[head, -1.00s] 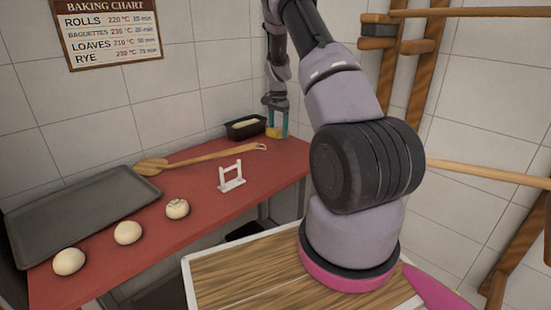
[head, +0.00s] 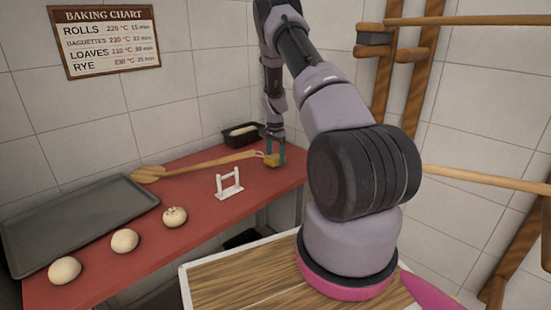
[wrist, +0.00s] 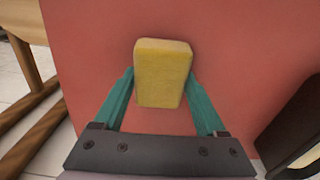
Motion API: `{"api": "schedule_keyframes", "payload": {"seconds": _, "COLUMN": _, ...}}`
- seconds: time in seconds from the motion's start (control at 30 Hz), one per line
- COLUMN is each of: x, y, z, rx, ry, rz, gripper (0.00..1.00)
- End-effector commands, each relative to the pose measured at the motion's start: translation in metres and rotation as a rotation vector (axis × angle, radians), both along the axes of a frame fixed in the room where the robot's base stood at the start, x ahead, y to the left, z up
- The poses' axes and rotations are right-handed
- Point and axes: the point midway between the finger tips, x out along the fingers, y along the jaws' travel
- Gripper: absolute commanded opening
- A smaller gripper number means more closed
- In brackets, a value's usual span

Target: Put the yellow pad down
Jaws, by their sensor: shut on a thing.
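The yellow pad (wrist: 163,72) is a small block with rounded edges, held between the two teal fingers of my gripper (wrist: 161,80) in the wrist view. In the head view my gripper (head: 273,156) is over the right end of the red counter (head: 200,221), fingers pointing down. The yellow pad (head: 271,161) shows low between the fingertips there, at or just above the counter top. I cannot tell whether it touches the surface.
A black loaf tin (head: 242,135) stands behind my gripper. A wooden peel (head: 200,167) lies to its left, its handle end close by. A white stand (head: 229,184), dough balls (head: 125,241) and a dark tray (head: 75,228) are further left. Bare red counter lies in front.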

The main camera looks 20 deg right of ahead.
Motion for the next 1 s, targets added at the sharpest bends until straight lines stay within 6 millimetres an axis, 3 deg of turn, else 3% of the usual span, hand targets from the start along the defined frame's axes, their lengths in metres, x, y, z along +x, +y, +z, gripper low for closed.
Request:
{"api": "schedule_keyframes", "payload": {"seconds": 0.03, "x": -0.002, "y": -0.001, "z": -0.004, "rx": -0.001, "ry": 0.006, "rz": 0.000, "gripper": 0.00}}
{"api": "schedule_keyframes", "payload": {"seconds": 0.07, "x": -0.003, "y": -0.001, "z": -0.004, "rx": -0.001, "ry": 0.006, "rz": 0.000, "gripper": 0.81}}
{"api": "schedule_keyframes", "payload": {"seconds": 0.1, "x": -0.003, "y": -0.001, "z": -0.004, "rx": -0.001, "ry": 0.006, "rz": 0.000, "gripper": 0.96}}
{"api": "schedule_keyframes", "payload": {"seconds": 0.13, "x": -0.003, "y": -0.001, "z": -0.004, "rx": -0.001, "ry": 0.006, "rz": 0.000, "gripper": 1.00}}
{"api": "schedule_keyframes", "payload": {"seconds": 0.47, "x": -0.001, "y": -0.001, "z": -0.004, "rx": -0.001, "ry": 0.003, "rz": 0.000, "gripper": 1.00}}
{"api": "schedule_keyframes", "payload": {"seconds": 1.0, "x": 0.001, "y": 0.008, "z": 0.092, "rx": -0.001, "ry": 0.002, "rz": 0.000, "gripper": 1.00}}
